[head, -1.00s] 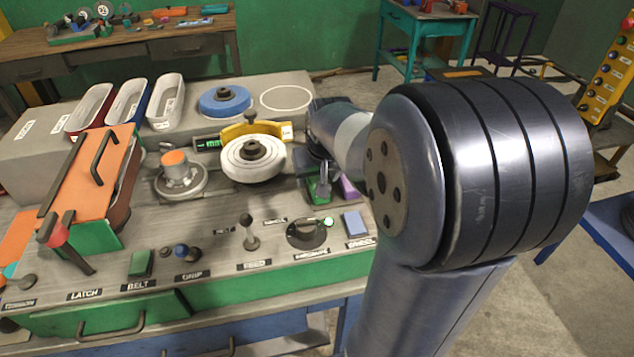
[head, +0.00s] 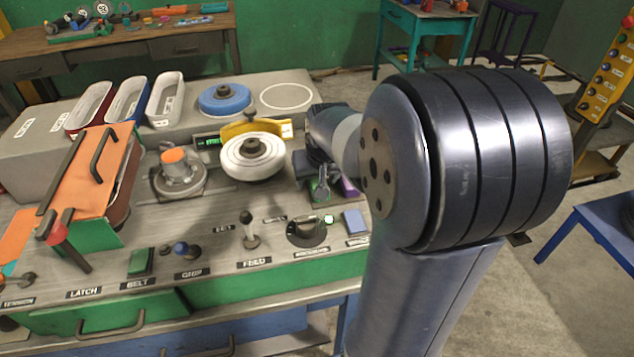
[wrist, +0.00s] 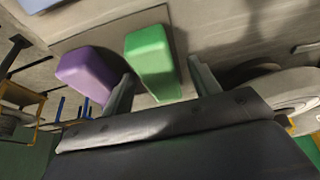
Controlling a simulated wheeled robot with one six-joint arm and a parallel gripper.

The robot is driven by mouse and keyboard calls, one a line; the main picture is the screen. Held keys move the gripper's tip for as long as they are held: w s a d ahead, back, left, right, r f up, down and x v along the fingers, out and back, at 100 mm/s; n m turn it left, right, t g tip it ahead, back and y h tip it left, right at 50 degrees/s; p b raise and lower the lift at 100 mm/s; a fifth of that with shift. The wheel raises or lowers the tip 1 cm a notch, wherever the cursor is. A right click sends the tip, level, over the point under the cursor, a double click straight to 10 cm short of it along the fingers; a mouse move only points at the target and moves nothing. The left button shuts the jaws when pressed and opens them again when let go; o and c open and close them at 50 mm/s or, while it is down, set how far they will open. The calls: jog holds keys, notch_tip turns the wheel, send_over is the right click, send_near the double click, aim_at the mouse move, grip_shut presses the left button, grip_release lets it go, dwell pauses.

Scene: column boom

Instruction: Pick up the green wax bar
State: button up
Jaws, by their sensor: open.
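The green wax bar (wrist: 152,60) stands near the middle of the wrist view, beside a purple bar (wrist: 88,72) on its left. My gripper (wrist: 162,82) is open, with one finger on each side of the green bar's lower end in the picture. The left finger shows between the green and purple bars. I cannot tell whether either finger touches the green bar. In the head view the green bar (head: 320,188) is small and partly hidden by my gripper, with the purple bar (head: 349,186) at its right.
A white polishing wheel (head: 252,158) stands left of the bars and also shows at the right of the wrist view (wrist: 262,95). A control panel with a selector knob (head: 306,229) and a blue block (head: 355,221) lies in front. Three trays (head: 165,100) stand at the back left.

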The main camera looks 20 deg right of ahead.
jog(key=c, duration=1.1)
jog(key=shift+o, duration=0.2)
jog(key=shift+r, duration=0.15)
